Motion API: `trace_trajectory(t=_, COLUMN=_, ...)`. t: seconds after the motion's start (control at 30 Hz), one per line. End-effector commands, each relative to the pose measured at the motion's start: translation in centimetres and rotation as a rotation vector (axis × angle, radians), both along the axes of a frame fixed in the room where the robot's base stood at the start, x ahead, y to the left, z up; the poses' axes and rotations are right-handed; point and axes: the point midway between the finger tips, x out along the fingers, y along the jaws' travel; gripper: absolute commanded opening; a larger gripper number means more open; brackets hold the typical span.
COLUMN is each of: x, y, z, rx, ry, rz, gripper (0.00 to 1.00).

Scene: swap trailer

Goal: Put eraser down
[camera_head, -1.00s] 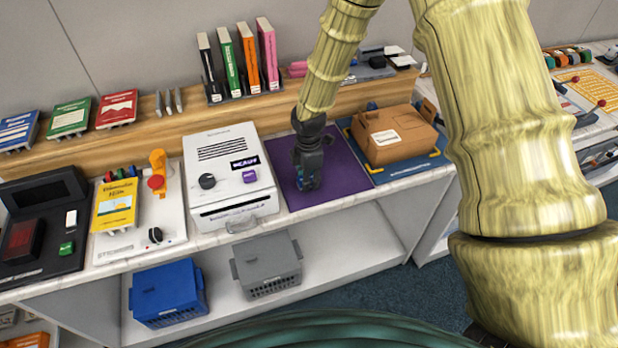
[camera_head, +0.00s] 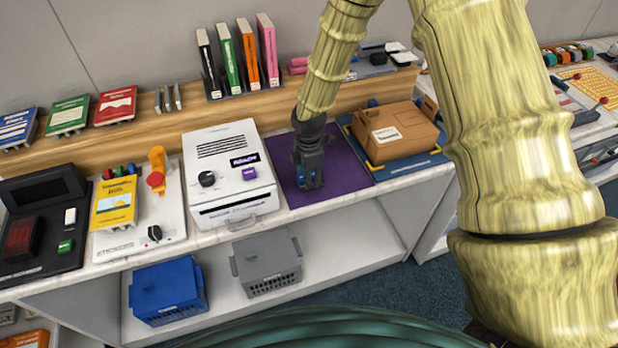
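My gripper (camera_head: 310,182) is dark grey and points down over the purple mat (camera_head: 345,172) on the counter. Its fingertips are low, at or just above the mat. A small blue patch shows between the fingers, which may be the eraser (camera_head: 301,174). It is mostly hidden by the fingers, and I cannot tell whether it touches the mat. I cannot make out whether the fingers press on it.
A white machine (camera_head: 231,172) with knobs stands left of the mat. A brown box (camera_head: 395,130) on a blue tray is to the right. A wooden ledge (camera_head: 180,128) runs behind. Blue (camera_head: 168,292) and grey (camera_head: 268,266) bins sit on the lower shelf. The mat around my gripper is bare.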

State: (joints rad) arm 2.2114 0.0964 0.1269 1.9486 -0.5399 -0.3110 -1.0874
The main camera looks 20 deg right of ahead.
Motion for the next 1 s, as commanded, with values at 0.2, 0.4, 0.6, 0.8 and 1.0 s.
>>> trace_trajectory(t=0.2, x=-0.1, y=0.0, z=1.4, rx=0.0, ry=0.001, rz=0.0, gripper=0.5)
trace_trajectory(t=0.4, x=0.0, y=0.0, z=3.8, rx=0.001, ry=-0.002, rz=0.0, gripper=0.5)
trace_trajectory(t=0.6, x=0.1, y=0.0, z=6.6, rx=0.001, ry=-0.003, rz=0.0, gripper=0.5)
trace_trajectory(t=0.8, x=0.1, y=0.0, z=9.5, rx=0.001, ry=-0.003, rz=-0.001, gripper=0.5)
trace_trajectory(t=1.0, x=0.1, y=0.0, z=11.8, rx=0.001, ry=-0.003, rz=0.0, gripper=0.5)
